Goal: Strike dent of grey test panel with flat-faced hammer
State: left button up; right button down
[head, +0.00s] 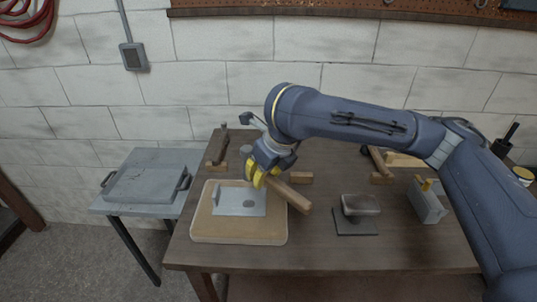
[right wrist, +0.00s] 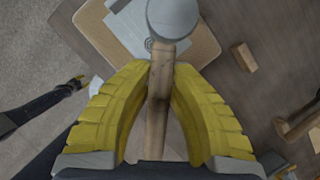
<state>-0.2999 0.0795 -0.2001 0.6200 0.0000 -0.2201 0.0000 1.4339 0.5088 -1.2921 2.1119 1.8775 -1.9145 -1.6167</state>
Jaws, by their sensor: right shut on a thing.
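My right gripper (head: 264,180) is shut on the wooden handle of the hammer (head: 298,201). In the right wrist view, the handle (right wrist: 158,85) lies between the yellow fingers (right wrist: 158,90), with the round grey hammer head (right wrist: 172,18) beyond them. The grey test panel (head: 228,205) lies on a tan pad at the bench's left front. Its dent (head: 249,204) is a dark round spot, also visible in the right wrist view (right wrist: 150,43) beside the hammer. The hammer is held above the bench, apart from the dent.
The tan pad (head: 238,239) rests on the wooden bench (head: 330,257). Another hammer (head: 220,147) lies at the back left. A dark block on a base (head: 358,207) and a grey holder (head: 427,203) stand to the right. A side table (head: 145,178) stands left. The front middle is clear.

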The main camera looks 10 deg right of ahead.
jog(key=shift+s+a, duration=0.25)
jog(key=shift+s, duration=0.65)
jog(key=shift+f, duration=2.05)
notch_tip(320, 180, down, 5)
jog(key=shift+r, duration=0.2)
notch_tip(320, 180, up, 8)
jog(key=shift+f, duration=0.3)
jog(key=shift+f, duration=1.45)
